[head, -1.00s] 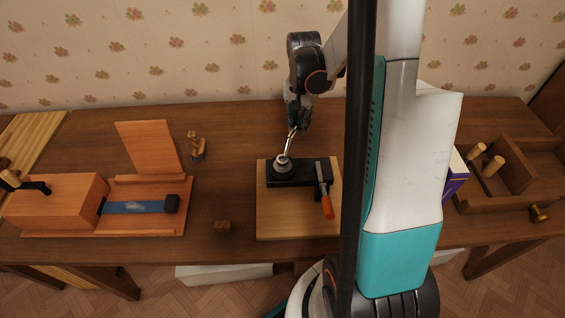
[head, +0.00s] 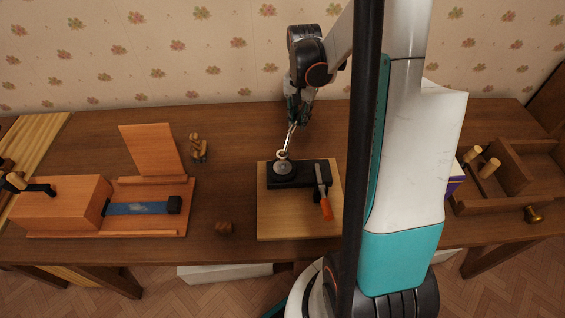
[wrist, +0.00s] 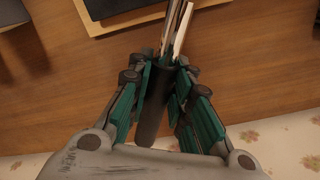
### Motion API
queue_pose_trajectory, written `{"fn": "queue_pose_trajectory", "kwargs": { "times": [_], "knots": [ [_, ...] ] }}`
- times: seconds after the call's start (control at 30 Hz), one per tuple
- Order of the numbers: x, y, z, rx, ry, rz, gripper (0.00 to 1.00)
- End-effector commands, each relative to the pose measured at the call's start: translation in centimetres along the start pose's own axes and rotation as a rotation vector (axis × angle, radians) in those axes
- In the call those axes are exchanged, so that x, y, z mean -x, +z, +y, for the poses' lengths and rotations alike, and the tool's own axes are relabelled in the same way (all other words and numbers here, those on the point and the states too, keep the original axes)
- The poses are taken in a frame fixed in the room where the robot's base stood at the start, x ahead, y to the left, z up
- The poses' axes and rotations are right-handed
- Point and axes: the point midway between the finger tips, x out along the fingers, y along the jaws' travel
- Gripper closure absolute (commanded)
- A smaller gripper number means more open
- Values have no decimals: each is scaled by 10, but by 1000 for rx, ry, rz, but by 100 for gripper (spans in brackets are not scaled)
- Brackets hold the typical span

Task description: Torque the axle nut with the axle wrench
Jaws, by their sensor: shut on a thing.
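My gripper (head: 299,112) is shut on the axle wrench (head: 290,138), a slim bright metal bar with a ring end. It slants down toward the round grey axle piece (head: 283,169) on a black block fixture (head: 306,174). The ring end appears at the back edge of that piece; I cannot tell whether it touches. The nut itself is too small to make out. In the wrist view the dark wrench handle (wrist: 153,108) lies between the fingers of my gripper (wrist: 164,75), with its metal shank running up out of the picture.
The fixture is on a light wooden board (head: 290,217), with an orange-handled clamp (head: 325,206) at its right. My arm hides the table's right-middle part.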

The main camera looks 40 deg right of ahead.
Motion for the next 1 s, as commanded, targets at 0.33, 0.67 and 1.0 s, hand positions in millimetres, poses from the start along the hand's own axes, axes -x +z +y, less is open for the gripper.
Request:
{"fn": "queue_pose_trajectory", "kwargs": {
  "times": [0.33, 0.67, 1.0],
  "knots": [
    [21, 0, 0, 0, 0, 0, 100],
    [39, 0, 0, 0, 0, 0, 100],
    [56, 0, 0, 0, 0, 0, 100]
  ]
}}
